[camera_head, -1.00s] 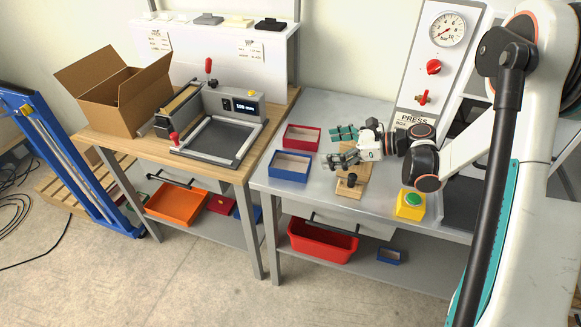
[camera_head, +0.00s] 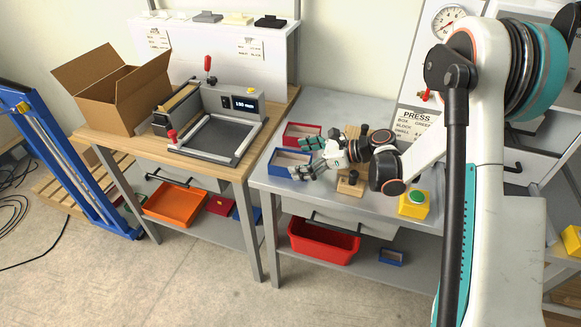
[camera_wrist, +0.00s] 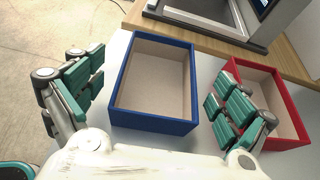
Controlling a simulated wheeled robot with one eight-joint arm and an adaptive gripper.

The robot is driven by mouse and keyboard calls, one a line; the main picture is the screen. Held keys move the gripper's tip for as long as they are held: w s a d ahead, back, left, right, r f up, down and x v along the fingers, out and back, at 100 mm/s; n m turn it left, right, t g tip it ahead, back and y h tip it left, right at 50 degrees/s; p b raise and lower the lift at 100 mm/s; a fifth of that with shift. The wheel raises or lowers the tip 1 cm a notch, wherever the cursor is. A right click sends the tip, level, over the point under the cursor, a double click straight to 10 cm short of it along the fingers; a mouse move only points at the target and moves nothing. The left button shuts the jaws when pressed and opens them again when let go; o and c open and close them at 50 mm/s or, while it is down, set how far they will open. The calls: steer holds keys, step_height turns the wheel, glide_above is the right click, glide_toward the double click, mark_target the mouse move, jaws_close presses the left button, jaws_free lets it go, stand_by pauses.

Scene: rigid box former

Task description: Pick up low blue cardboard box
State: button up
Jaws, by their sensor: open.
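The low blue cardboard box (camera_head: 284,161) sits on the grey metal table, open at the top with a beige inside. In the wrist view the blue box (camera_wrist: 153,123) lies ahead of my gripper, between the lines of its two fingers. My gripper (camera_head: 304,158) is open and close to the box in the head view. In the wrist view my gripper (camera_wrist: 155,95) has one finger left of the box and the other at its right, over the near part of the red box (camera_wrist: 292,142). Contact with the blue box cannot be told.
The red box (camera_head: 298,127) stands just behind the blue one. A wooden block with a black knob (camera_head: 351,180) and a yellow box with a green button (camera_head: 414,204) are to the right. The wooden bench (camera_head: 93,136) with a grey press frame adjoins at left.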

mark_target(273, 162)
steer(key=b+x, duration=0.1)
steer(key=x, duration=0.3)
steer(key=shift+c, duration=0.5)
steer(key=shift+d, duration=0.1)
steer(key=c, duration=1)
steer(key=shift+r, duration=0.1)
